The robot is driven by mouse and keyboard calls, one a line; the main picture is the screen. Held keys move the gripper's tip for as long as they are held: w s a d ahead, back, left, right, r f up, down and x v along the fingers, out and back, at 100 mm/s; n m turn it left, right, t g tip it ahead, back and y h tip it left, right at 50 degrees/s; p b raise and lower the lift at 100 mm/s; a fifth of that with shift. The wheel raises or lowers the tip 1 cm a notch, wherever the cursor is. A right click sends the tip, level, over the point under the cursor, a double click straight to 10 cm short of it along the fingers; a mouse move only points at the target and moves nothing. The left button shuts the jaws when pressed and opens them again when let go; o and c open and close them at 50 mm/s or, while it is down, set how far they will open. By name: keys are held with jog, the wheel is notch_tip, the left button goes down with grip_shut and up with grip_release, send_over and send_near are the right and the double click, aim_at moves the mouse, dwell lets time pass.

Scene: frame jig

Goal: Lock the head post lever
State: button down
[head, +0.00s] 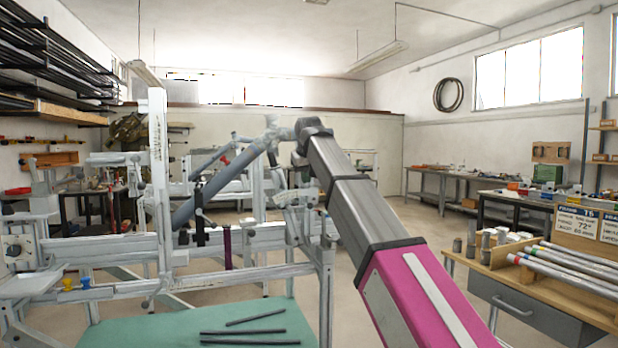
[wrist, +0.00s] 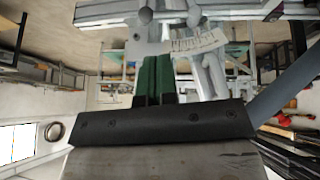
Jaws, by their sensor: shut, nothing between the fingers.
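The pale metal frame jig (head: 157,190) stands left of centre in the head view, with a tall upright and long horizontal rails. A grey tube (head: 222,187) slants up through it to a light metal head fitting (head: 272,133). My gripper (wrist: 157,55) shows in the wrist view as two green fingers, closed together with nothing between them. Their tips are near a pale bracket with a graduated scale (wrist: 197,42) and below a rail with round knobs (wrist: 146,15). Contact cannot be told. In the head view my arm hides the fingers. I cannot single out the head post lever.
A wooden bench (head: 590,300) with tubes and metal cylinders stands at the right. A green surface (head: 190,322) with dark rods lies low in front of the jig. Racks of tubes (head: 50,65) line the left wall. Open floor shows between the jig and the right bench.

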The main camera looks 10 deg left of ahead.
aim_at(304, 206)
jog(key=x, duration=1)
jog(key=shift+w+f, duration=0.15)
jog(key=shift+f, duration=0.2)
jog(key=shift+f+g+y, duration=0.25)
jog(key=shift+g+y, duration=0.05)
jog(key=shift+y, duration=0.1)
jog(key=f+g+y, duration=0.1)
jog(key=f+m+y, duration=0.1)
jog(key=y, duration=0.1)
jog(key=shift+w+d+f+g, duration=0.2)
jog(key=shift+d+f+g, duration=0.05)
jog(key=shift+g, duration=0.15)
jog(key=shift+f, duration=0.1)
dwell(0.4)
